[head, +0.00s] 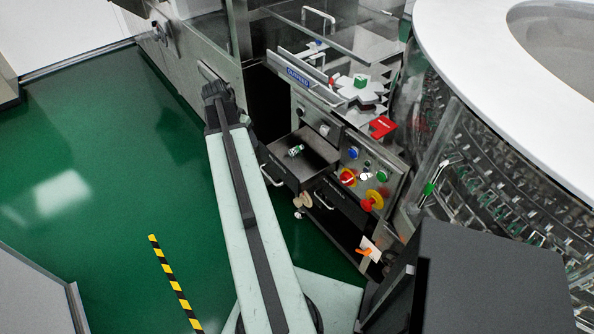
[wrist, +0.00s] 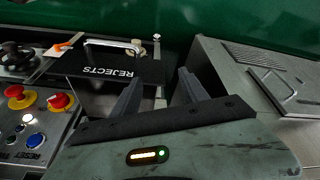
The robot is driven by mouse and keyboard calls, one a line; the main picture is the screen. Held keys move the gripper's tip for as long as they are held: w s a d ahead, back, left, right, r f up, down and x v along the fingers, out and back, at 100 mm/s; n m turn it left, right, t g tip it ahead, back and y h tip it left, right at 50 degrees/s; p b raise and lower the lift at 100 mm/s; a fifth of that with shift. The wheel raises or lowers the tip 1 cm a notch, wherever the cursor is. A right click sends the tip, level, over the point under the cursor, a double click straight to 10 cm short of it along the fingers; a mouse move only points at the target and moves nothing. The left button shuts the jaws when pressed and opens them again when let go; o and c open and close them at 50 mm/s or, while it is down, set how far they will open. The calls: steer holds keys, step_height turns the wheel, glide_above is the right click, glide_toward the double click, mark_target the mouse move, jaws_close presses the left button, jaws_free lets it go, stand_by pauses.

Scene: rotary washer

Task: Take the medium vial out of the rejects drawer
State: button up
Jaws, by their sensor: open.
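A small vial (head: 295,150) with a green and white look lies in a pulled-out dark drawer (head: 318,160) in the head view. In the wrist view a black panel marked REJECTS (wrist: 108,71) with a metal handle shows beyond my gripper; I cannot tell whether it belongs to that same drawer. My gripper (head: 212,88) is up and left of the drawer in the head view, apart from the vial. In the wrist view its two dark fingers (wrist: 160,88) are spread with nothing seen between them. No vial shows in the wrist view.
Red and yellow knobs (head: 372,200) and lit buttons (head: 353,153) sit on the panel right of the drawer. The washer's round drum (head: 490,190) is at right.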

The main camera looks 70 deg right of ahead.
mark_target(294, 149)
steer(key=s+d+f+m+g+b, duration=0.1)
steer(key=s+d+f+m+b, duration=0.3)
steer(key=s+d, duration=0.65)
steer(key=shift+m+h, duration=0.3)
steer(key=s+f+b, duration=0.1)
steer(key=f+b, duration=0.1)
steer(key=s+f+b, duration=0.1)
steer(key=f+b, duration=0.1)
steer(key=f, duration=0.1)
steer(key=s+d+f+b, duration=0.1)
steer(key=f+b, duration=0.1)
steer(key=f, duration=0.1)
steer(key=shift+r, duration=0.15)
jaws_close()
